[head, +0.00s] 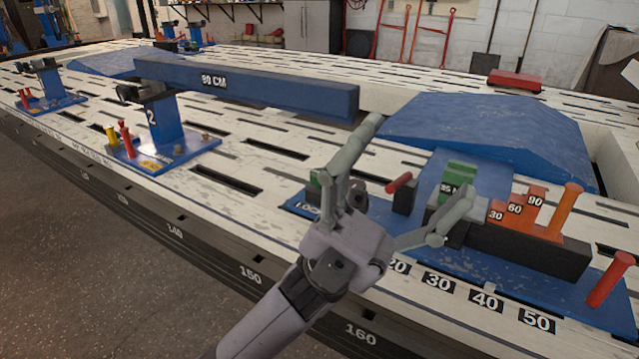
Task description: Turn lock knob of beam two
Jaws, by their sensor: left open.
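My left gripper (418,163) is open and empty, its fingers spread above the near edge of the bench. A blue beam marked "80 CM" or "90 CM" (270,90) lies across the bench, its left end at a blue stand marked 2 (170,122). A dark knob-like part (128,93) sits at the top left of that stand, well left of my gripper. A blue plate with a partly hidden "LOCK" label (306,207) lies behind my gripper, which hides much of it. I cannot tell which part is the lock knob of beam two. My right gripper is out of view.
Numbered orange blocks (515,208), a green block (458,180), a red handle (400,183) and an upright red peg (610,280) stand on the right. A blue ramp-like block (480,130) is behind them. A similar stand (47,85) is far left. The bench is slotted.

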